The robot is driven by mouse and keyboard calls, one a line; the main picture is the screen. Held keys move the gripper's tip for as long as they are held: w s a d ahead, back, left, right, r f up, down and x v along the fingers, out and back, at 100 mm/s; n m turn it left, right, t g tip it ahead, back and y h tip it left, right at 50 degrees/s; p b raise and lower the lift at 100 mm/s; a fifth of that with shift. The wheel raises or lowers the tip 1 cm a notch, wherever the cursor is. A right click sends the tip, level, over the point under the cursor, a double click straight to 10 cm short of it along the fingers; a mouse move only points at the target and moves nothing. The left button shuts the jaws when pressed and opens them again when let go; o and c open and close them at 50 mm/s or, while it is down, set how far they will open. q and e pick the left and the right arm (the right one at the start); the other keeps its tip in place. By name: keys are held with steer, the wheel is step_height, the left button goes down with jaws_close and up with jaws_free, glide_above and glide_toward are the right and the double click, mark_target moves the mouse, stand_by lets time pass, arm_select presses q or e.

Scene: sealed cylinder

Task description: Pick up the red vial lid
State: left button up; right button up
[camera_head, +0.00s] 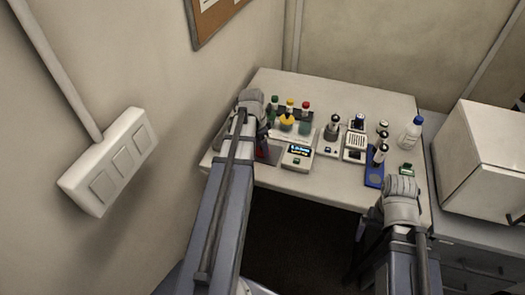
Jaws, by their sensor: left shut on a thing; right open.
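A red vial lid (306,105) shows at the right end of a row of coloured lids at the back left of the table. My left gripper (262,141) is over the table's left side, left of that row. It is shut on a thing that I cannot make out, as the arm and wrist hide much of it. A small red patch (262,153) shows just below this gripper; I cannot tell whether it is held or lies on the dark surface there. My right gripper (401,187) is at the table's front right edge, open, with its fingers largely hidden.
Green (274,99) and yellow (289,103) lids stand beside the red one. A device with a lit display (298,154) sits in front. A blue stand (374,178), small instruments and a blue-capped bottle (411,134) fill the right. A white box (485,160) stands at far right.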

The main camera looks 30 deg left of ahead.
arm_select(q)
steer(key=shift+r, duration=0.1)
arm_select(e)
steer(key=shift+r, duration=0.1)
arm_select(q)
step_height(320, 180, up, 10)
steer(key=p, duration=1)
arm_select(e)
step_height(320, 180, up, 10)
arm_select(q)
steer(key=shift+w, duration=0.1)
